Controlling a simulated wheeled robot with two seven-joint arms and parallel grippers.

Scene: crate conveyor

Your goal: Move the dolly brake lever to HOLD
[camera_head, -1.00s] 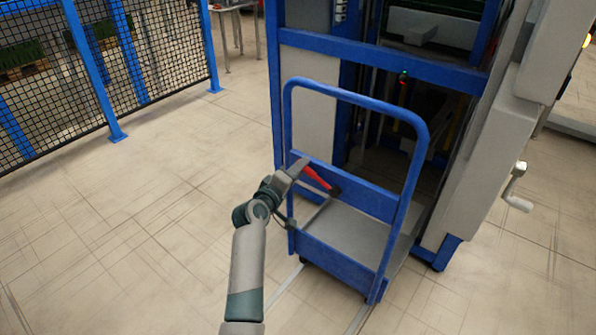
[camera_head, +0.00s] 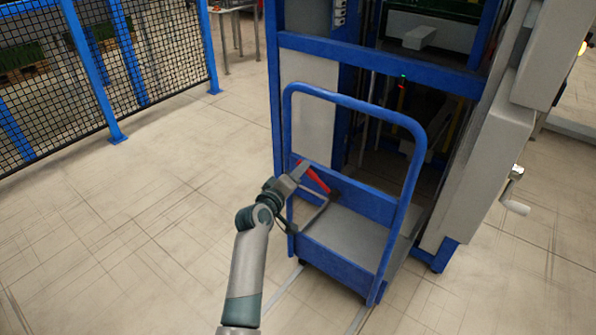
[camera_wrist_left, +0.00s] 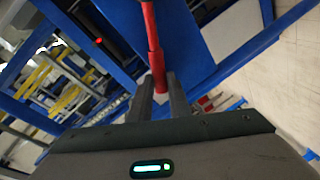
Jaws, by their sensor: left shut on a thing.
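The red brake lever (camera_head: 314,178) is on the blue dolly (camera_head: 300,235), low inside its upright handle frame. My left gripper (camera_head: 299,168) reaches in from the left at the handle's left post and is shut on the lever's upper end. In the left wrist view the red lever (camera_wrist_left: 152,40) runs down between the two dark fingers (camera_wrist_left: 161,88), which close around its end. The lever's pivot is partly hidden. No HOLD mark is readable. My right gripper is not in view.
A blue-framed machine (camera_head: 360,50) stands right behind the dolly. A crank handle (camera_head: 514,190) sticks out on its right side. A mesh fence (camera_head: 60,75) stands at the far left. The floor (camera_head: 130,220) at the left is clear.

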